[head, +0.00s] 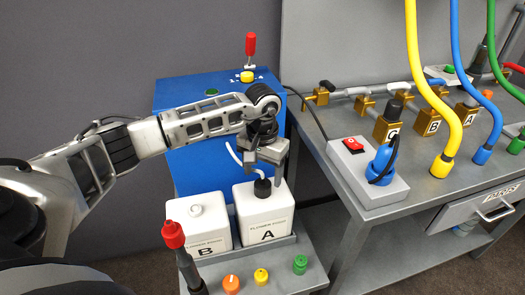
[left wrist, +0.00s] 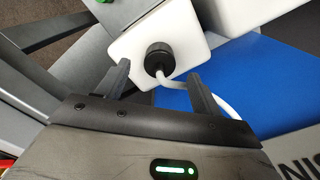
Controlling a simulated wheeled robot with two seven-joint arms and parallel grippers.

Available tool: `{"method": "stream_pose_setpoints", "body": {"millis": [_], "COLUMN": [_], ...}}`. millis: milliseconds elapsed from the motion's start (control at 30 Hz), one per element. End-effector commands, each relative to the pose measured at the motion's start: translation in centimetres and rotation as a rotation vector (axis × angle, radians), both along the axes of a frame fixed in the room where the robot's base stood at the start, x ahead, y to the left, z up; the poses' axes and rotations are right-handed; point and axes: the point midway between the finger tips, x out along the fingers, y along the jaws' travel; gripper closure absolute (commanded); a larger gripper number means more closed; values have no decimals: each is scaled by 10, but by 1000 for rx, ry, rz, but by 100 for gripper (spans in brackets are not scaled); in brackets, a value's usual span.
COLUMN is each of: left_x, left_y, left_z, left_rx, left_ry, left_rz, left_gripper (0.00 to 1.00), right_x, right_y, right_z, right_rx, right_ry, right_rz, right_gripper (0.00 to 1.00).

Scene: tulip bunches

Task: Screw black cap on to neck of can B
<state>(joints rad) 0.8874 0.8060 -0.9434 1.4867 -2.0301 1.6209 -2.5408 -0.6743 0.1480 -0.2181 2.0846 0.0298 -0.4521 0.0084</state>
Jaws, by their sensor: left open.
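Can A (head: 265,222) is a white can marked A. The black cap (head: 262,188) sits on its neck, with a white tube (head: 234,154) running from it. The cap also shows in the left wrist view (left wrist: 158,56). Can B (head: 208,234) is a white can marked B, to the left of can A, with a pale neck (head: 196,210) and no black cap on it. My left gripper (head: 264,168) is open just above the black cap. In the left wrist view my left gripper (left wrist: 160,75) has its fingers apart on either side of the cap and tube. My right gripper is out of view.
A blue cabinet (head: 190,165) stands behind the cans. A red-tipped lever (head: 173,235) rises in front of can B. Orange, yellow and green knobs line the tray's front edge (head: 272,275). A grey bench (head: 340,200) with valves and hoses stands at right.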

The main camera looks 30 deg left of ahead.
Motion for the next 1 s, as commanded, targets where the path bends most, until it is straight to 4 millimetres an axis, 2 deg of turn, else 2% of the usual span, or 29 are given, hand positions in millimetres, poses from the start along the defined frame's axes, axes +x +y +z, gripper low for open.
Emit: {"method": "stream_pose_setpoints", "body": {"millis": [100,300,667,700,833,867,1000], "left_x": [-1,0,0,0,0,0,0], "left_y": [0,0,0,0,0,0,0], "left_z": [-20,-41,-46,-46,-45,-45,-45], "left_rx": [0,-1,0,0,0,0,0], "left_ry": [4,1,-1,-1,-1,-1,-1], "left_rz": [0,0,0,0,0,0,14], "left_gripper": [34,34,34,39,75,81,81], "right_x": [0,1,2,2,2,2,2], "right_y": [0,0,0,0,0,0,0], "right_z": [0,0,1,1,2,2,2], "right_rx": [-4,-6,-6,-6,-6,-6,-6], "right_ry": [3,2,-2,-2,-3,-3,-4], "right_rz": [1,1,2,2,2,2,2], "right_gripper": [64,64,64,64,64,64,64]}}
